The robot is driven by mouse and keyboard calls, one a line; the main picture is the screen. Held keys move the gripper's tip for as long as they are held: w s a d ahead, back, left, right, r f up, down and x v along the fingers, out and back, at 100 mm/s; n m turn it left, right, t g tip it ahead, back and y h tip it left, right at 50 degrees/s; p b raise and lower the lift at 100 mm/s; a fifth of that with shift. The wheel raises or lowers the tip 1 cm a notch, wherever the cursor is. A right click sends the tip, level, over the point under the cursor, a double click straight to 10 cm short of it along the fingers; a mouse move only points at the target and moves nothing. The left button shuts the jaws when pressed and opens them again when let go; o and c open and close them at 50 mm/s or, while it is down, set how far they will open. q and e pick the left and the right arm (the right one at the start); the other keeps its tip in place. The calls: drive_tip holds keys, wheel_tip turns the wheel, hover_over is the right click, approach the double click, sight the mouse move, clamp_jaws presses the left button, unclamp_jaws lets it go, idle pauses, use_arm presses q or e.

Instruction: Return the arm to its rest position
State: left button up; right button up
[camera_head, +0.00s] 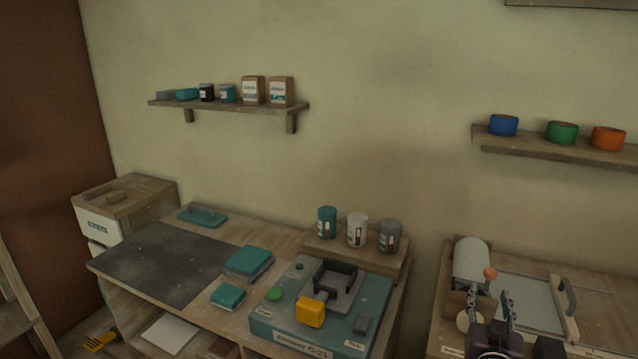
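My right gripper (489,298) is at the lower right, in front of the right-hand bench (615,300). It points up, with its two fingers apart and nothing visible between them. My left gripper is not in view.
A teal machine (375,300) with a yellow block (310,312) stands on the left bench (228,318). Three cups stand on a riser (345,250) behind it. Wall shelves (230,106) (560,148) hold small goods and tape rolls. A dark mat (165,262) lies bare.

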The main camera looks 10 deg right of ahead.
drive_tip(key=s+a+f+n+y, duration=0.1)
drive_tip(key=a+f, duration=0.1)
drive_tip(key=s+a+f+g+y, duration=0.1)
drive_tip(key=s+a+f, duration=0.1)
drive_tip(key=f, duration=0.1)
drive_tip(key=s+a+f+n+g+y, duration=0.1)
drive_tip(key=a+f, duration=0.1)
drive_tip(key=shift+s+a+f+n+y, duration=0.2)
drive_tip(key=shift+s+a+n+y, duration=0.05)
drive_tip(key=shift+a+n+y, duration=0.1)
drive_tip(key=s+a+f+n+g+y, duration=0.3)
drive_tip(key=s+a+f+g, duration=0.25)
drive_tip(key=s+a, duration=0.55)
drive_tip(key=s+a+f+n+g+y, duration=0.3)
drive_tip(key=s+a+f, duration=0.4)
drive_tip(key=s, duration=0.8)
drive_tip(key=s+f+g, duration=0.2)
drive_tip(key=s+f, duration=0.1)
drive_tip(key=f, duration=2.5)
drive_tip(key=s+d+f+g, duration=0.1)
drive_tip(key=s+d+f, duration=0.2)
drive_tip(key=s+f, duration=1.1)
drive_tip(key=s, duration=0.2)
drive_tip(key=shift+s+f+h, duration=0.25)
drive_tip(key=shift+s+h, duration=0.1)
drive_tip(key=shift+g, duration=0.25)
